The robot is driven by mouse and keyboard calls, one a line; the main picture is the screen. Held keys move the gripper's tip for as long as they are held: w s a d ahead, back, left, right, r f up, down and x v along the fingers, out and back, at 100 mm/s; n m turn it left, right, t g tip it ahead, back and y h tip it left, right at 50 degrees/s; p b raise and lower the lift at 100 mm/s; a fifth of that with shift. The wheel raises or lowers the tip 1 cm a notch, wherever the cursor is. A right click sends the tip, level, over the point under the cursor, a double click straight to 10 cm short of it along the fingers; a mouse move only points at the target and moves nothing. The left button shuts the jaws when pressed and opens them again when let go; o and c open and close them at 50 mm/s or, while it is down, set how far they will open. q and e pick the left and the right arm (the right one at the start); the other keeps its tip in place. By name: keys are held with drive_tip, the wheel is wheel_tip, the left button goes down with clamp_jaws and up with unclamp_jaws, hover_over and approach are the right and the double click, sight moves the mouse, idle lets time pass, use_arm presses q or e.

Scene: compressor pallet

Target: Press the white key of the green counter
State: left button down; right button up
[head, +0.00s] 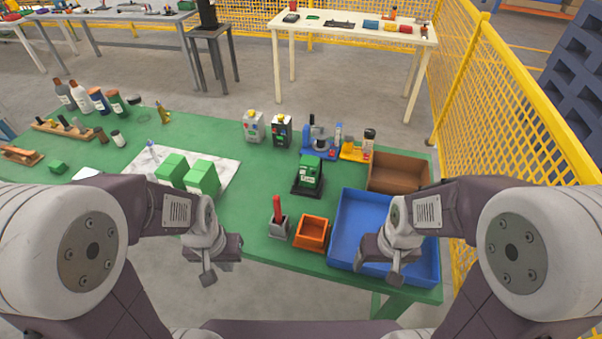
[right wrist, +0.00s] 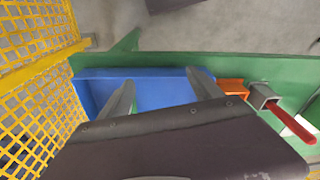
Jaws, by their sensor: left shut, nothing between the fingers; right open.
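The green counter (head: 308,174) stands on a black base near the middle of the green table in the head view. A small pale patch shows on its front, but I cannot make out a separate white key. My left gripper (head: 208,278) is shut and empty by the table's front edge, to the left of and nearer than the counter. My right gripper (head: 394,278) is open and empty over the blue tray, to the right of and nearer than the counter. Its spread fingers also show in the right wrist view (right wrist: 163,90). The counter is not visible there.
The blue tray (head: 348,215), an orange bin (head: 311,232) and a grey holder with a red rod (head: 278,218) line the front. Green boxes (head: 203,178) stand left of the counter. A brown tray (head: 400,172) and several small devices stand behind. Yellow fencing (head: 500,110) borders the right.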

clamp_jaws()
idle(1.8)
